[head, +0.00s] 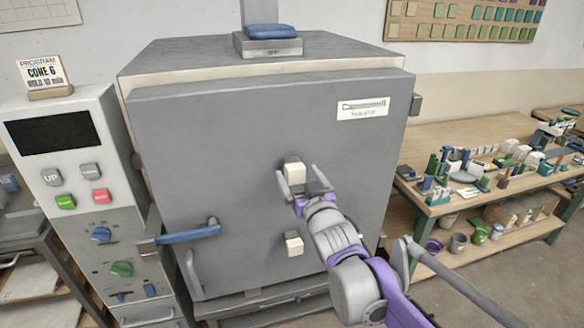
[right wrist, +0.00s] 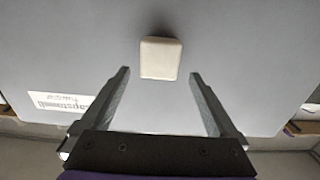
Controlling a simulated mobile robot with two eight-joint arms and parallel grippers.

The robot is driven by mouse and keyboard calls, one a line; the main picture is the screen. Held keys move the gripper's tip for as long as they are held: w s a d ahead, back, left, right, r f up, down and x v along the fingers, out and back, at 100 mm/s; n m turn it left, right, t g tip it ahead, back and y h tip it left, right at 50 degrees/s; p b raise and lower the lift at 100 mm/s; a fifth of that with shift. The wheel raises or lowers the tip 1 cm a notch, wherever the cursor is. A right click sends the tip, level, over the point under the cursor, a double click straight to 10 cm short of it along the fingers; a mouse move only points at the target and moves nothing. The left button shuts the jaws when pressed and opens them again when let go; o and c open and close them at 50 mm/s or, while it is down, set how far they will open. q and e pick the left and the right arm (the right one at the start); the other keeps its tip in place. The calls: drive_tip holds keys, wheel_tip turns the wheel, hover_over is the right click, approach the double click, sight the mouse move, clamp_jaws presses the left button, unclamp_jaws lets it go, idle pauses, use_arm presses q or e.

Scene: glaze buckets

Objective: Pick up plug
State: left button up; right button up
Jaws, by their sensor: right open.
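A cream, block-shaped plug (head: 293,168) sticks out from the front of the grey kiln door. A second, similar plug (head: 294,244) sits lower on the same door. My right gripper (head: 302,177) is open and empty, in front of the door at the upper plug. In the right wrist view, the upper plug (right wrist: 160,58) lies just beyond the fingertips, roughly centred between the fingers (right wrist: 160,74), with neither finger seen touching it. My left gripper is not in view.
The kiln door (head: 210,130) has a blue-handled latch (head: 190,234) at lower left. A control panel (head: 85,185) stands left of the kiln. A wooden table (head: 440,140) crowded with small items is at right. The space before the door's left half looks clear.

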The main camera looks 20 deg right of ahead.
sight(293, 165)
drive_tip(key=w, duration=0.5)
drive_tip(key=shift+w+p, duration=0.1)
drive_tip(key=shift+p, duration=0.2)
clamp_jaws()
drive_tip(key=shift+r, duration=0.1)
drive_tip(key=s+b, duration=0.1)
drive_tip(key=s, duration=1.7)
drive_tip(key=shift+d, duration=0.3)
drive_tip(key=shift+s, duration=0.15)
